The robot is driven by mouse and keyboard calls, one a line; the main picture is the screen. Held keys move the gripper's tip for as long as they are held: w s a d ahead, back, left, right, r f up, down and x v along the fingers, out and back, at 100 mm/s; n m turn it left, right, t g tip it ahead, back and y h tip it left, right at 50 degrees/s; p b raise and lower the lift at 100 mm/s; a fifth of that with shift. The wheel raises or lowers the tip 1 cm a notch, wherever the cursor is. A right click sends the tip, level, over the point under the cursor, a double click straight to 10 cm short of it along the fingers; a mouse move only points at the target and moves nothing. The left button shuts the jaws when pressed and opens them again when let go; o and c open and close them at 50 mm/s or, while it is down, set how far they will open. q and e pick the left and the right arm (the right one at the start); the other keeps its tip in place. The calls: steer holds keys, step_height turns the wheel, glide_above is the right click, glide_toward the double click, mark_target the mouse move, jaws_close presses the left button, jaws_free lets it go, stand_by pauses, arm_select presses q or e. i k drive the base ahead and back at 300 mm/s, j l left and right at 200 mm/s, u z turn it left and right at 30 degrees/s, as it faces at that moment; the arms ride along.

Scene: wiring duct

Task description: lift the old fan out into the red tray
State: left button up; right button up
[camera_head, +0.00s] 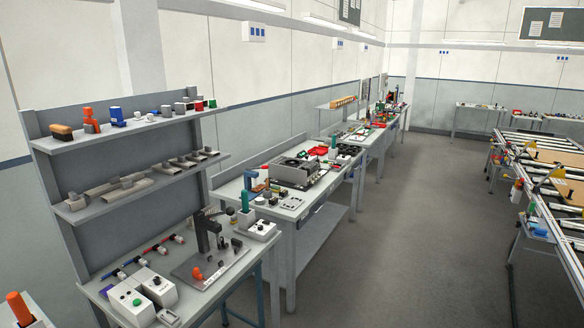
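A red tray-like item (317,150) lies on the second bench, towards its back right; it is small in the picture. A grey open-topped housing (295,170) stands in the middle of the same bench. Dark, fan-like square parts (347,150) lie at the right of that bench. I cannot tell which part is the old fan, or whether it sits inside the housing. Neither of my grippers is in view.
A nearer bench (235,275) with shelves holds a dark press-like stand (207,235) and white control boxes (130,302). More benches run towards the far wall. The grey floor (400,220) is clear between them and a long frame (540,175) at right.

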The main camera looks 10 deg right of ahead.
mark_target(292, 163)
steer(key=z, duration=0.3)
steer(key=i+l+z, duration=0.2)
steer(key=i+z, duration=0.25)
steer(key=i+l+z, duration=0.1)
steer(key=i+z, duration=0.3)
steer(key=i, duration=4.35)
steer(key=i+u, duration=0.1)
steer(key=i, duration=0.5)
steer(key=i+l+u, duration=0.15)
steer(key=i, duration=0.45)
steer(key=i+l+u, duration=0.1)
steer(key=i+l, duration=0.15)
steer(key=i, duration=0.4)
steer(key=u, duration=2.35)
steer(key=i+l, duration=0.05)
steer(key=l, duration=0.05)
